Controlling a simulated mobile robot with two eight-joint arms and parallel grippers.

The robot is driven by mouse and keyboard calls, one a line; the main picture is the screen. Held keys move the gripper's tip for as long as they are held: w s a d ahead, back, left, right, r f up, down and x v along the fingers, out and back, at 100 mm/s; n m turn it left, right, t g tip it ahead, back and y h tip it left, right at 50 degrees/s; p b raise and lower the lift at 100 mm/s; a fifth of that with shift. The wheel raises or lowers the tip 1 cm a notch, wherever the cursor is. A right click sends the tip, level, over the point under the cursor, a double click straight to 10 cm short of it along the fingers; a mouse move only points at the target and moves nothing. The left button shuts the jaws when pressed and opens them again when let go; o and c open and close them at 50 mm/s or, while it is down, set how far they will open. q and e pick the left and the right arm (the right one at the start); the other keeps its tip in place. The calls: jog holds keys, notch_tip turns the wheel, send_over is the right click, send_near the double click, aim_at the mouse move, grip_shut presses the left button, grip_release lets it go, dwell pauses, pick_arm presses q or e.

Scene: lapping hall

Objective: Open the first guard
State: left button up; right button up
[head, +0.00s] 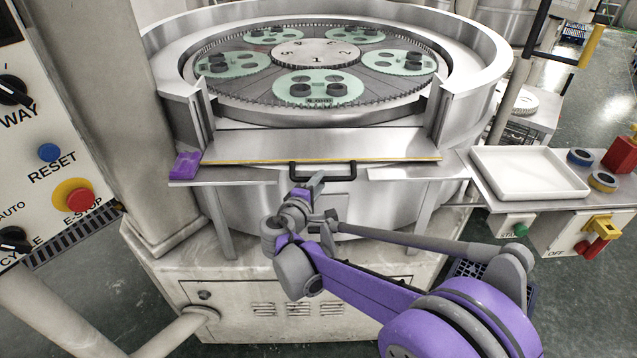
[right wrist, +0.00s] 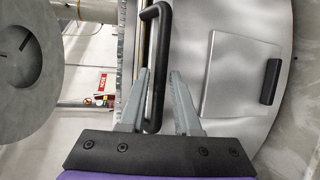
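The guard (head: 315,145) is a grey metal panel across the gap in the round machine's front wall, with a yellow strip along its lower edge. A black bar handle (head: 296,174) is fixed at its front middle; it also shows in the right wrist view (right wrist: 162,40). My right gripper (head: 316,181) is at the handle. In the right wrist view its two grey fingers (right wrist: 160,75) stand apart, with the handle bar between them in the picture. The fingers do not look closed on the bar; contact cannot be told. My left gripper is out of view.
Behind the guard, a toothed plate carries several green discs (head: 318,88) with dark parts. A purple item (head: 185,165) lies on the ledge at left. A white tray (head: 530,172) and tape rolls (head: 603,181) are at right. A control panel (head: 45,120) stands close at left.

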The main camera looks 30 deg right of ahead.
grip_shut()
dwell(1.1)
